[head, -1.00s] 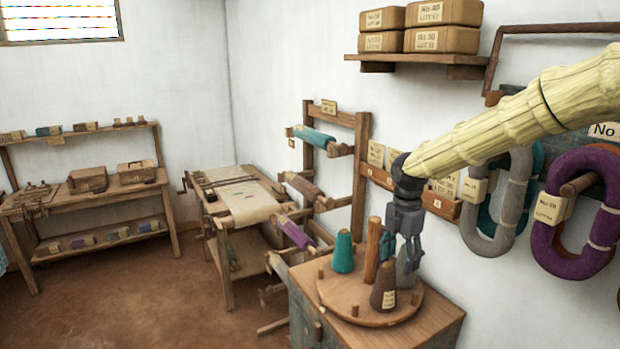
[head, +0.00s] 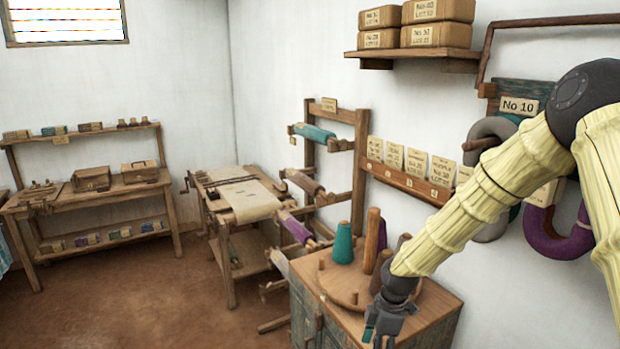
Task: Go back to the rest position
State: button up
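My gripper (head: 379,338) hangs low in front of the cabinet's near edge, at the bottom of the head view. Its two fingers point down and look apart, with nothing seen between them. My bent arm reaches in from the right and hides part of the round wooden cone stand (head: 338,284). On the stand, a teal cone (head: 343,243) stands upright left of the centre post (head: 372,240). A brown cone (head: 379,274) shows partly behind my wrist. The far side of the stand is partly hidden.
The stand rests on a wooden cabinet (head: 436,324). A card rack (head: 413,185) and a shelf with boxes (head: 412,55) are on the wall behind. Yarn hanks, one purple (head: 560,240), hang at right behind my arm. Open floor (head: 150,290) lies at left.

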jog(key=s+a+f+m+b, duration=0.1)
jog(key=s+f+m, duration=0.1)
jog(key=s+f, duration=0.35)
jog(key=s+f+m+b, duration=0.1)
jog(key=s+f+m, duration=0.15)
jog(key=f, duration=0.65)
jog(key=s+d+f+m+b, duration=0.2)
jog(key=s+f+m, duration=0.2)
jog(key=s, duration=0.5)
jog(key=s+d+f+m+h+b, duration=0.1)
jog(key=s+d+f+m+b, duration=0.1)
jog(key=s+f+m, duration=0.3)
jog(key=s+d+f+m+h+b, duration=0.1)
jog(key=s+d+f+m+b, duration=0.1)
jog(key=s+f+m, duration=0.3)
jog(key=s+d+f, duration=0.1)
jog(key=s+f, duration=0.3)
jog(key=s, duration=0.5)
jog(key=shift+s+f+t, duration=0.3)
jog(key=shift+s, duration=0.05)
